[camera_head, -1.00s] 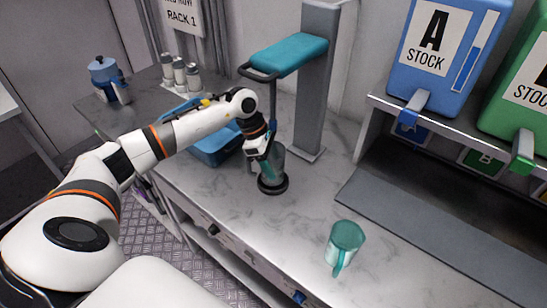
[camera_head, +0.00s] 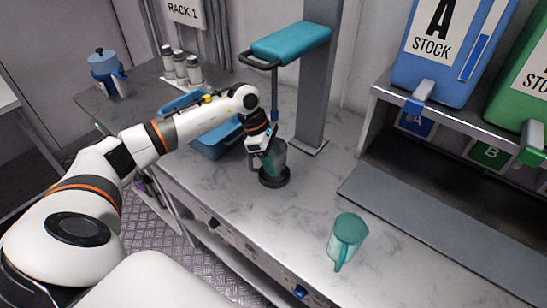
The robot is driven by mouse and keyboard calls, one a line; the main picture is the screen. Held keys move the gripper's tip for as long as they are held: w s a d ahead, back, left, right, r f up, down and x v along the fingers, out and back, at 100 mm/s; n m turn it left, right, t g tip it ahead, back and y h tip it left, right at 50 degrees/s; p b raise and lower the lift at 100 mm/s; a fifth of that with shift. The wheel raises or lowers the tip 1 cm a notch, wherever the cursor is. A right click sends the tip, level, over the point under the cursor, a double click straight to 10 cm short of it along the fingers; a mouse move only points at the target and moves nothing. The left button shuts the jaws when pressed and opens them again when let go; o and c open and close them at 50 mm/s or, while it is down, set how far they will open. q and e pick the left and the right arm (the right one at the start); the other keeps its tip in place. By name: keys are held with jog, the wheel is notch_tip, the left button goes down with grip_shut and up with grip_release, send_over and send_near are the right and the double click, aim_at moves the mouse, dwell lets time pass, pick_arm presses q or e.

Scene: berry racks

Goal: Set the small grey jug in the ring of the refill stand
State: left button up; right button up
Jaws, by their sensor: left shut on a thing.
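The small grey jug (camera_head: 276,158), see-through and greenish grey, is upright with its lower end at a dark round ring (camera_head: 274,181) low on the counter. I cannot tell whether it rests fully in the ring or is just above it. My left gripper (camera_head: 262,149) is shut on the jug from its left side and hides part of it. The refill stand has a grey column (camera_head: 318,90) and a teal padded top (camera_head: 290,43) behind the jug. My right gripper is not in view.
A teal jug (camera_head: 347,238) stands at the counter's front right. A blue tray (camera_head: 212,146) lies behind my left arm. Several shakers (camera_head: 181,68) and a blue pot (camera_head: 106,72) stand at back left. A blue stock dispenser (camera_head: 440,75) is at right. Marble counter (camera_head: 300,220) lies bare between.

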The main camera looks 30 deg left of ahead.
pick_arm(q)
jog(key=shift+f, duration=0.1)
jog(key=o, duration=1.2)
jog(key=shift+o, duration=0.2)
jog(key=shift+a+r+b, duration=0.15)
jog(key=shift+r+b, duration=0.15)
jog(key=shift+r, duration=0.1)
jog(key=b+v, duration=0.2)
jog(key=v, duration=0.9)
jog(key=shift+s, duration=0.15)
